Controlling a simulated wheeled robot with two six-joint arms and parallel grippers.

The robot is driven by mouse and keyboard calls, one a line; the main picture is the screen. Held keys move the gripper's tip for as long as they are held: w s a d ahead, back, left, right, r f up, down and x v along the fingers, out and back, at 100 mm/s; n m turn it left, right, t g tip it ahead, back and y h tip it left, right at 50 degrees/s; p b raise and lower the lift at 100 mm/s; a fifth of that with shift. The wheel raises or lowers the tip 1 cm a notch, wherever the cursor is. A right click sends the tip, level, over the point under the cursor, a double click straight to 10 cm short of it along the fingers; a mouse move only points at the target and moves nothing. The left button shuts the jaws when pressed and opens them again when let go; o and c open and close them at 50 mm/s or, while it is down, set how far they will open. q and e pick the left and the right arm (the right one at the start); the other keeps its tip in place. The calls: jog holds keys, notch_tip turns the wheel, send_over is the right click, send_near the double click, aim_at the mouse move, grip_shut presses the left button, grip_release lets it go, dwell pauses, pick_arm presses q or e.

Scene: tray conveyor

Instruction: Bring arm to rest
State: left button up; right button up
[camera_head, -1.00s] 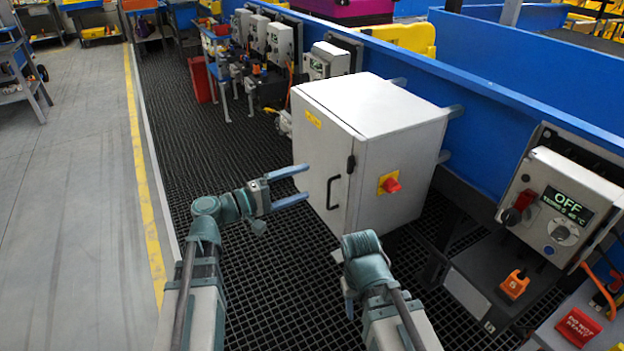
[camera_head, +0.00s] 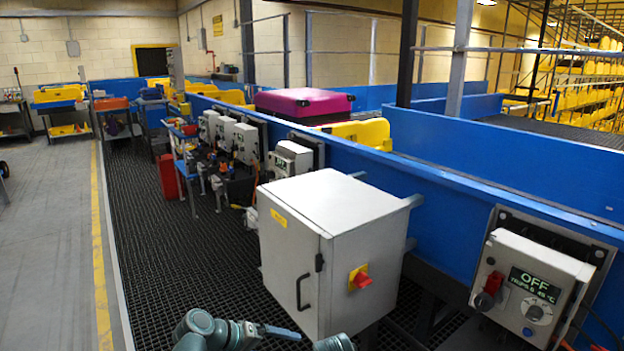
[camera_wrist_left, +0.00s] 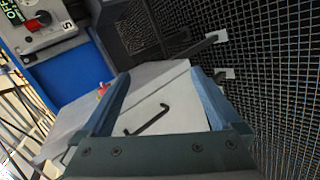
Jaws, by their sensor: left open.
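My left gripper (camera_head: 266,331) shows at the bottom edge of the head view, in front of the grey cabinet's door. In the left wrist view its two blue fingers (camera_wrist_left: 164,112) are spread apart with nothing between them. The grey cabinet (camera_head: 335,200) has a shut door with a black handle (camera_head: 303,291) and a red knob on a yellow plate (camera_head: 360,278). The handle also shows beyond the fingers in the left wrist view (camera_wrist_left: 147,120). Part of my right arm (camera_head: 335,343) shows at the bottom edge; its gripper is not seen.
A control box (camera_head: 527,287) with an "OFF" display is on the blue conveyor wall (camera_head: 450,200) at right. A magenta case (camera_head: 303,104) lies behind the wall. Dark grating (camera_head: 150,230) runs left of the cabinet, with open grey floor (camera_head: 45,240) beyond a yellow line.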

pick_arm(q)
jog(key=s+a+f+m+g+y, duration=0.3)
jog(key=s+a+f+g+y, duration=0.1)
jog(key=s+a+f+y, duration=0.4)
jog(key=s+d+r+m+y+p, duration=0.1)
jog(key=s+d+r+m+p, duration=0.1)
jog(key=d+r+p, duration=0.3)
jog(key=s+d+r+m+y+p, duration=0.1)
jog(key=s+d+r+p, duration=0.2)
jog(key=r+p, duration=1.1)
jog(key=shift+d+r+m+g+y+p, duration=0.25)
jog(key=shift+d+m+g+y+p, duration=0.2)
jog(key=shift+d, duration=0.7)
